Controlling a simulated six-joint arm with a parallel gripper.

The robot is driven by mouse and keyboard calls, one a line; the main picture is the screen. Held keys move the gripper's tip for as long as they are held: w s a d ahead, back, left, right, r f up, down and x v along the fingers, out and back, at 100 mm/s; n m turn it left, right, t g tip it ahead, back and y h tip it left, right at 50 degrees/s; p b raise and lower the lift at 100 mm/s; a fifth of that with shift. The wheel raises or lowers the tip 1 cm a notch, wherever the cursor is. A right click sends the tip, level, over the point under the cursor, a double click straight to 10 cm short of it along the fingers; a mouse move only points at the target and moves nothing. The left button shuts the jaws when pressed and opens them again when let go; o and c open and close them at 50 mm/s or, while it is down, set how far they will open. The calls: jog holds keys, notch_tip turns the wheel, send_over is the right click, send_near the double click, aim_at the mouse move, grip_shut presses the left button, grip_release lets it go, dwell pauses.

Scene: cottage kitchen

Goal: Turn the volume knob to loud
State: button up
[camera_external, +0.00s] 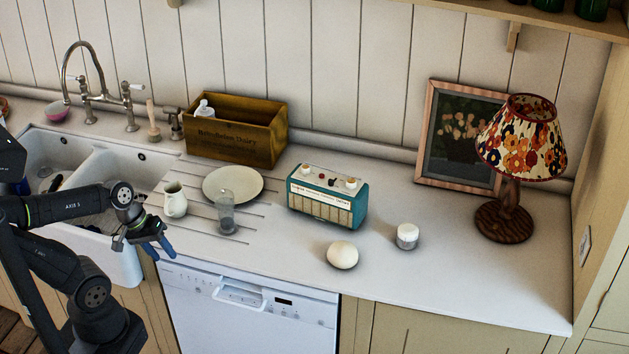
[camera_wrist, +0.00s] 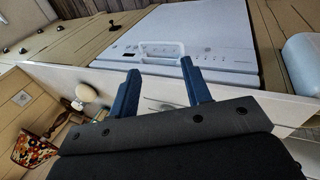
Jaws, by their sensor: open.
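A teal radio (camera_external: 328,197) with a cream front stands on the worktop right of centre in the external view. Its top carries a light knob at the left (camera_external: 307,170), a light knob at the right (camera_external: 351,183) and small parts between them. Which knob sets the volume, and where it points, is too small to tell. My gripper (camera_external: 165,247) is open and empty at the counter's front edge, left of the radio and well apart from it. In the wrist view its two blue fingers (camera_wrist: 161,90) stand apart with nothing between them.
A glass (camera_external: 226,215), a white jug (camera_external: 175,200) and a plate (camera_external: 232,178) stand between my gripper and the radio. A pale round object (camera_external: 342,255) and a small white jar (camera_external: 407,236) sit before and right of the radio. A lamp (camera_external: 518,140) stands far right.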

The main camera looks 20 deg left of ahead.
aim_at(301, 172)
jog(key=w+d+r+n+g+h, duration=0.1)
jog(key=w+d+r+n+h, duration=0.15)
jog(key=w+d+n, duration=0.35)
jog(key=w+d+r+n+g+h, duration=0.2)
jog(key=w+d+n+h, duration=0.2)
jog(key=w+d, duration=0.3)
jog(key=w+a+f+n+t+h, duration=0.1)
jog(key=w+a+n+t+h, duration=0.15)
jog(key=w, duration=0.65)
jog(key=w+a+f+n+t+h, duration=0.15)
jog(key=w+n, duration=0.25)
jog(key=w, duration=0.5)
jog(key=w+a+n+t+h, duration=0.1)
jog(key=w+n+t+h, duration=0.2)
jog(key=w, duration=0.6)
jog(key=shift+n+g+y, duration=0.25)
jog(key=shift+g, duration=0.45)
jog(key=x, duration=1.7)
jog(key=shift+s, duration=0.2)
jog(key=shift+c, duration=0.2)
jog(key=c, duration=0.9)
